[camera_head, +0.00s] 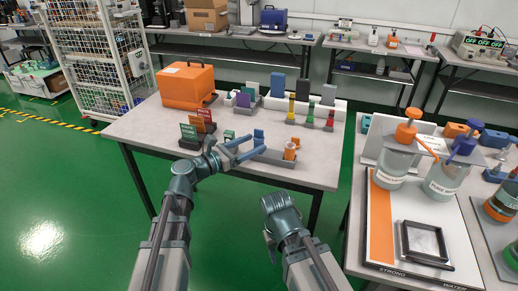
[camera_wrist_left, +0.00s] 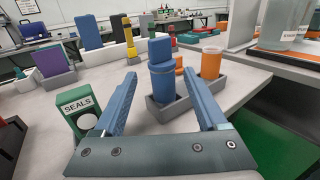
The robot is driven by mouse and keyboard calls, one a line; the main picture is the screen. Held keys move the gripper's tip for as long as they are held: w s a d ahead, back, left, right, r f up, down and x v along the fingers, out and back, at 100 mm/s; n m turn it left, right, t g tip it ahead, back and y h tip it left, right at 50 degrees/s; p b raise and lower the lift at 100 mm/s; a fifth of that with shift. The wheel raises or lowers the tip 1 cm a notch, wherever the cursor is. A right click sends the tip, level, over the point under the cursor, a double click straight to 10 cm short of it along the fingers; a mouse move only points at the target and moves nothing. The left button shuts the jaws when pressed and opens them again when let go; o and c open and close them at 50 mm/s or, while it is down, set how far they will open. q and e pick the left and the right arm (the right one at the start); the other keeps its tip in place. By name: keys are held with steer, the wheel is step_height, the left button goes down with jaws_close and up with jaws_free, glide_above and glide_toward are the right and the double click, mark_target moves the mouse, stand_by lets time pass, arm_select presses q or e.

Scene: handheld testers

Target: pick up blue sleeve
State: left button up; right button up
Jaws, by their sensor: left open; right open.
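The blue sleeve (camera_wrist_left: 162,82) stands upright in a grey tray (camera_wrist_left: 170,112) in the left wrist view, with an orange cylinder (camera_wrist_left: 211,66) to its right. In the head view the blue piece (camera_head: 258,137) shows near the table's front edge, just beyond my left gripper (camera_head: 250,147). My left gripper is open and empty. Its two blue fingers (camera_wrist_left: 160,80) point at the sleeve from either side in the wrist view, and I see no clear contact. My right gripper (camera_head: 279,208) is low, in front of the table edge, apart from the tray. Its fingertips are hard to make out.
A green SEALS holder (camera_wrist_left: 80,107) stands left of the left gripper. Upright blocks and small coloured bottles (camera_head: 309,115) stand behind the tray. An orange case (camera_head: 187,86) is at the table's back left. A side table with jars (camera_head: 397,160) is at right.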

arm_select(q)
steer(key=shift+w+d, duration=0.2)
steer(key=shift+d, duration=0.15)
steer(key=shift+w+d, duration=0.1)
steer(key=x, duration=0.5)
steer(key=shift+f, duration=0.1)
jaws_close()
